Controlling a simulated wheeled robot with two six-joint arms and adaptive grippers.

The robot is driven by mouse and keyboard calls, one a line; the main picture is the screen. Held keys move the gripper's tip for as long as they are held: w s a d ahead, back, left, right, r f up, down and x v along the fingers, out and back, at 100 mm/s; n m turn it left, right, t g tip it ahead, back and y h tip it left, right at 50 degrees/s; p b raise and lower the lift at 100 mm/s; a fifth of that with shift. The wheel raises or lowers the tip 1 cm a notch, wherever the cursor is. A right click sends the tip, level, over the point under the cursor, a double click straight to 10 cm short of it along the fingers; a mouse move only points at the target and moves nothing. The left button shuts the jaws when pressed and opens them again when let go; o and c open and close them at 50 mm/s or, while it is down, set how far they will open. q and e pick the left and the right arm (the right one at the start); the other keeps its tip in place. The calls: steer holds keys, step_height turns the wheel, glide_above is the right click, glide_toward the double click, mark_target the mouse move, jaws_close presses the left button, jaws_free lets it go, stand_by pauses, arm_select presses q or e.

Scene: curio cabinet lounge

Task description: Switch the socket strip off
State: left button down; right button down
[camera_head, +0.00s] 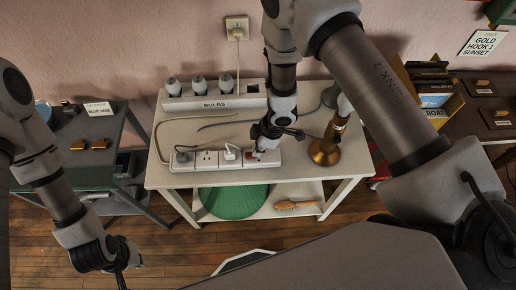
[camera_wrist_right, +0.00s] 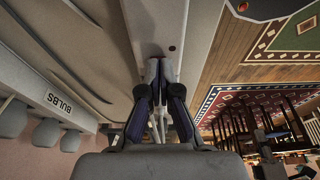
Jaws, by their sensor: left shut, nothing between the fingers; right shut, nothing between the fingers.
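The white socket strip (camera_head: 208,166) lies along the front edge of the white table, with a dark plug at its left end and a white plug near its middle. A small red patch, perhaps its switch (camera_head: 249,155), shows near its right end, partly covered by my right gripper. My right gripper (camera_head: 258,154) is shut and empty, pointing down at that end; I cannot tell whether it touches. In the right wrist view its fingertips (camera_wrist_right: 158,66) meet at the pale strip (camera_wrist_right: 150,20) and hide part of it. My left gripper (camera_head: 122,278) is shut and empty, low over the floor at the left.
A white rack marked BULBS (camera_head: 214,102) holds several bulbs at the table's back. A brass lamp or horn (camera_head: 325,150) stands close right of my right gripper. Grey cables cross the tabletop. A wall outlet (camera_head: 237,28) is behind. A green dome (camera_head: 235,201) and brush (camera_head: 296,205) are on the lower shelf.

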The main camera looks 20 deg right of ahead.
steer(key=shift+f, duration=0.1)
steer(key=shift+s+d+f+y+b, duration=0.1)
steer(key=shift+d+f+y+b, duration=0.1)
steer(key=shift+f+y+b, duration=0.7)
steer(key=shift+r, duration=0.5)
steer(key=shift+w+a+r+p, duration=0.25)
steer(key=shift+a+r+p, duration=0.15)
steer(key=shift+a+p, duration=0.35)
